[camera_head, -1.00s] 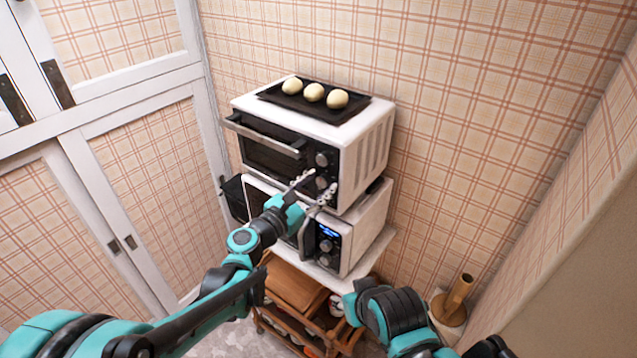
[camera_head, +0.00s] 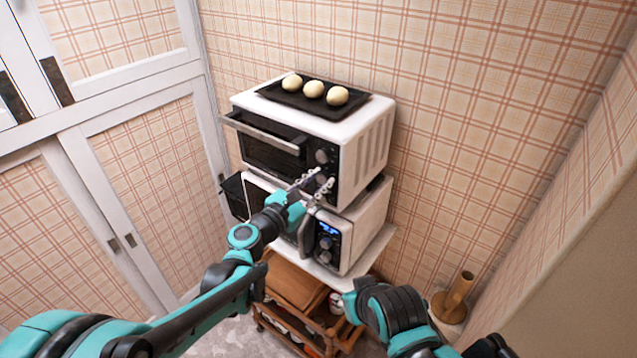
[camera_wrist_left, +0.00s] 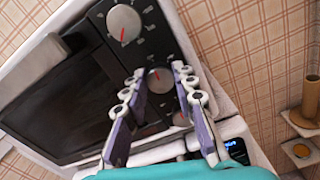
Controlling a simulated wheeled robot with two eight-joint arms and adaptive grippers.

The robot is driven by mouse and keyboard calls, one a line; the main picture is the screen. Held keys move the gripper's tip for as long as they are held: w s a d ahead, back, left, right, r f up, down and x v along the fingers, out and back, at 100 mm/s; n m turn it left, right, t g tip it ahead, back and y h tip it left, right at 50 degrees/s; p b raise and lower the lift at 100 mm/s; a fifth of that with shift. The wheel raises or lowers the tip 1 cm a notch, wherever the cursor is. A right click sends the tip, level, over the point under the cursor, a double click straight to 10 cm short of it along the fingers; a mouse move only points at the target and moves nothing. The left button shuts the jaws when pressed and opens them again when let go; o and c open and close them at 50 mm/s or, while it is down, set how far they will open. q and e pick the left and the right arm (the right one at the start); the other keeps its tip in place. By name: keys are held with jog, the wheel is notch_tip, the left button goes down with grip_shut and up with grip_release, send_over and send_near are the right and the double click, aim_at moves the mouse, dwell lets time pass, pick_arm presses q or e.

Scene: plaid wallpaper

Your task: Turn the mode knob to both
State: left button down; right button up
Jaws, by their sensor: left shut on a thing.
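The white toaster oven (camera_head: 378,140) has a column of round grey knobs on its black front panel. In the left wrist view the upper knob (camera_wrist_left: 123,22) has a red pointer and stands clear of the fingers. The middle knob (camera_wrist_left: 160,80) also has a red pointer and lies between the two fingertips. A lower knob (camera_wrist_left: 180,118) is partly visible. I cannot read the labels, so I cannot tell which mode is set. My left gripper (camera_head: 324,178) is shut on the middle knob from the front. My right gripper is not in view.
A tray (camera_head: 300,105) with three pale buns lies on the oven. A microwave (camera_head: 364,232) with a lit blue display stands below, on a wooden cart (camera_head: 315,325). The plaid wall is behind. A brown holder (camera_head: 456,298) stands at right.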

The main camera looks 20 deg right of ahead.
pick_arm(q)
jog(key=m+b, duration=0.2)
jog(key=m, duration=0.2)
jog(key=shift+f, duration=0.15)
jog(key=m+b, duration=0.1)
jog(key=m, duration=0.3)
jog(key=shift+m+b, duration=0.3)
jog(key=shift+m, duration=0.1)
jog(key=m+b, duration=0.1)
jog(key=m, duration=0.3)
jog(key=m+b, duration=0.1)
jog(key=m, duration=0.4)
jog(key=m+b, duration=0.1)
jog(key=m, duration=0.2)
jog(key=shift+f+m, duration=0.1)
jog(key=shift+m, duration=0.2)
jog(key=m, duration=0.4)
jog(key=shift+m+b, duration=0.3)
jog(key=m, duration=0.8)
jog(key=shift+m+b, duration=0.3)
jog(key=shift+b, duration=0.1)
jog(key=shift+m, duration=0.3)
